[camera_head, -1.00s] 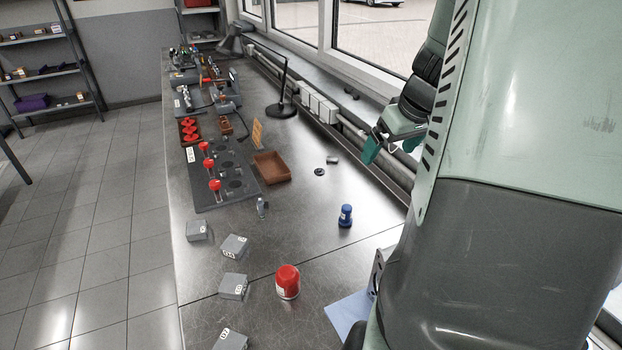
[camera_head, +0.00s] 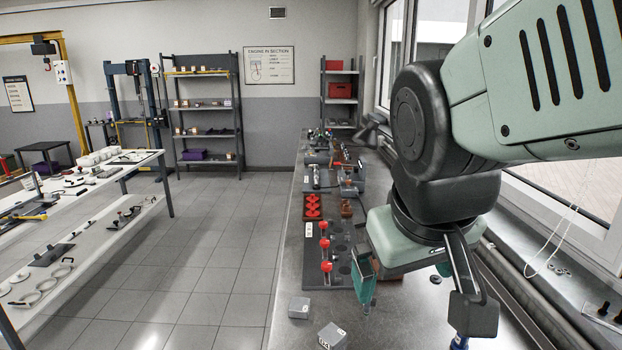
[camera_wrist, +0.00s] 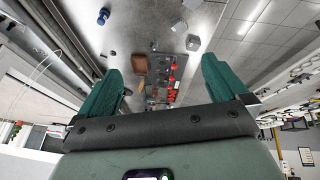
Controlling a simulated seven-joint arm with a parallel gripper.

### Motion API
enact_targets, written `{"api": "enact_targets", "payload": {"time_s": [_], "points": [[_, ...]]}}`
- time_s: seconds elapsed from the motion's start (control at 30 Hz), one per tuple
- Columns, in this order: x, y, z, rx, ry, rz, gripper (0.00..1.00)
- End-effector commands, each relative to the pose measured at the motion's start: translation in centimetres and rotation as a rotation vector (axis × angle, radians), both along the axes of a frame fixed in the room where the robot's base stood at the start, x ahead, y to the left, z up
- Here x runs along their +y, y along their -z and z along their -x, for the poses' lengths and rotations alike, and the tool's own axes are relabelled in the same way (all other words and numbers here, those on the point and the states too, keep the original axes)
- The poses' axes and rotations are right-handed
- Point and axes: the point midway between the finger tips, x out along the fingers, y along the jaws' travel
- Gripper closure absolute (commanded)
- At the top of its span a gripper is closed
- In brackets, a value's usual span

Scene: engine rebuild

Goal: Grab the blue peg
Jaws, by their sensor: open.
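The blue peg (camera_head: 459,342) shows only partly at the bottom edge of the head view, just below a dark part of my arm. In the wrist view the blue peg (camera_wrist: 103,16) stands small near the top left, well beyond the fingertips. My gripper (camera_head: 366,289) is above the bench, left of the peg in the head view, with its teal fingers angled down. In the wrist view my gripper (camera_wrist: 162,70) has its two teal fingers wide apart with nothing between them.
The metal bench (camera_head: 283,270) holds a dark rack with red-topped pegs (camera_head: 325,243) and grey numbered blocks (camera_head: 332,337). A brown tray (camera_wrist: 138,66) lies beside the rack. Windows and a pipe line the right side. Open floor lies left.

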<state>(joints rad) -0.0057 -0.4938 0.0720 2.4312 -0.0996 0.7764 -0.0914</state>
Motion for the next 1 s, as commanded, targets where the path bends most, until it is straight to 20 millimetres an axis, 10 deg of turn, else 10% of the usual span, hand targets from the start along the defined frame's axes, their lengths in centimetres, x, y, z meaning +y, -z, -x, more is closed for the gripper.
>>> {"api": "enact_targets", "payload": {"time_s": [0.33, 0.47, 0.73, 1.0], "points": [[-0.2, -2.0, 5.7, -0.063, 0.138, -0.153, 0.00], [-0.2, -2.0, 6.0, -0.064, 0.147, -0.163, 0.00], [-0.2, -2.0, 6.0, -0.063, 0.145, -0.161, 0.38], [-0.2, -2.0, 5.9, -0.061, 0.145, -0.160, 0.38]]}}
